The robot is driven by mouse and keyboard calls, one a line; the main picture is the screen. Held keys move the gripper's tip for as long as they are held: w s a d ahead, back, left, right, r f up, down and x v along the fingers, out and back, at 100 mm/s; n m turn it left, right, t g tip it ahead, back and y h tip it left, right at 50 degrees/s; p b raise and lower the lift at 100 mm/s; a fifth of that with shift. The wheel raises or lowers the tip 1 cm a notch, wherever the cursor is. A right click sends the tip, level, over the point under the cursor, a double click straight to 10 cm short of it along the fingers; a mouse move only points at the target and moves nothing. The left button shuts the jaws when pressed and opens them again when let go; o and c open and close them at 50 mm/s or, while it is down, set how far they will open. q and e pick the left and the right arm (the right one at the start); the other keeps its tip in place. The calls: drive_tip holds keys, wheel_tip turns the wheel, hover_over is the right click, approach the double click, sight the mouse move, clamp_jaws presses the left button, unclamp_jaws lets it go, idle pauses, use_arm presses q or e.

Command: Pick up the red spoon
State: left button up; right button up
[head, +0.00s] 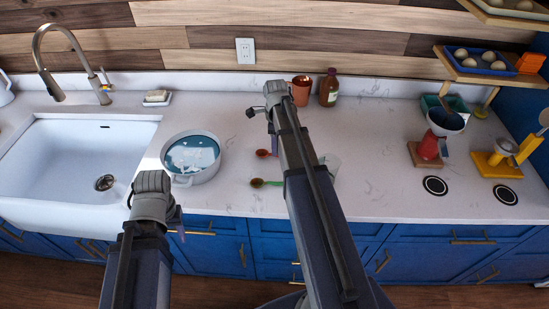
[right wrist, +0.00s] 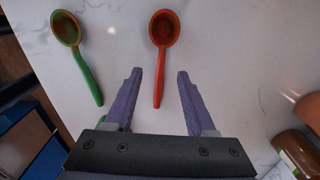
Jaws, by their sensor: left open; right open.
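The red spoon lies on the white counter; its bowl shows in the head view (head: 262,153) left of my right arm, and the whole spoon shows in the right wrist view (right wrist: 162,38). My right gripper (right wrist: 158,76) is open and empty, with the spoon's handle end between its two purple fingers as seen from the wrist. I cannot tell its height above the handle. In the head view my right arm hides most of its fingers. My left gripper (head: 178,230) is open near the counter's front edge, left of the spoons, its fingers mostly hidden.
A green-handled spoon (right wrist: 84,70) lies left of the red one. A pot (head: 183,180) stands left of the spoons, beside the sink (head: 60,160). A copper cup (head: 301,92) and a brown bottle (head: 329,88) stand at the back.

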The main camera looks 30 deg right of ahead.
drive_tip(key=f+b, duration=0.3)
drive_tip(key=f, duration=0.1)
drive_tip(key=shift+d+f+b, duration=0.2)
drive_tip(key=shift+f+b, duration=0.05)
drive_tip(key=shift+b, duration=0.15)
drive_tip(key=shift+r, duration=0.1)
clamp_jaws()
